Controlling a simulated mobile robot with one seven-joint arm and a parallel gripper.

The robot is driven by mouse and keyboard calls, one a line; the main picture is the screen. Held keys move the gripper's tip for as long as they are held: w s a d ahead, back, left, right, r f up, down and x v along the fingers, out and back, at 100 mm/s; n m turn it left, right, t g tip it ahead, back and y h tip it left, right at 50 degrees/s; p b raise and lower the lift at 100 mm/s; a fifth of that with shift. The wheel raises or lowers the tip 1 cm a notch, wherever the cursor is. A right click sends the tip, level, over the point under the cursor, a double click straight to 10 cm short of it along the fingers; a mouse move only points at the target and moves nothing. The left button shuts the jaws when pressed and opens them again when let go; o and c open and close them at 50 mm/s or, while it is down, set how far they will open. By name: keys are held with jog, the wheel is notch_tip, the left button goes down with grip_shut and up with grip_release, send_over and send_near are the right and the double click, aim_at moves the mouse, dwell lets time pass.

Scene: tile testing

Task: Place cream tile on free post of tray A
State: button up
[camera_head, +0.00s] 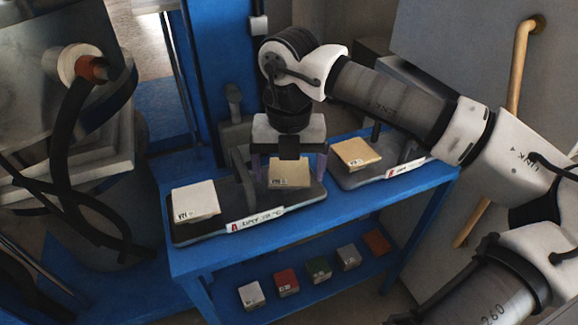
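Tray A (262,221), dark with a white label and a red mark, lies on the blue bench top. A white tile (195,200) sits at its left end. A cream tile (290,174) is at its right end, directly below my gripper (289,174). My gripper points down with its fingers on either side of this tile; gaps show between tile and fingers, so it looks open. Whether the tile rests on a post is hidden. Another tile, yellowish cream (356,153), sits on the second tray (392,177) to the right.
A dark upright piece (242,178) stands on tray A between its two tiles. The lower blue shelf (325,293) holds several small tiles: white, red, green, grey and orange. A machine with black hoses (75,150) stands at the left. A wooden handle (520,60) is at the right.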

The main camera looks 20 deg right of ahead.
aim_at(289, 176)
notch_tip(289, 176, up, 12)
jog(key=p, duration=0.2)
jog(key=shift+r, duration=0.2)
dwell(0.6)
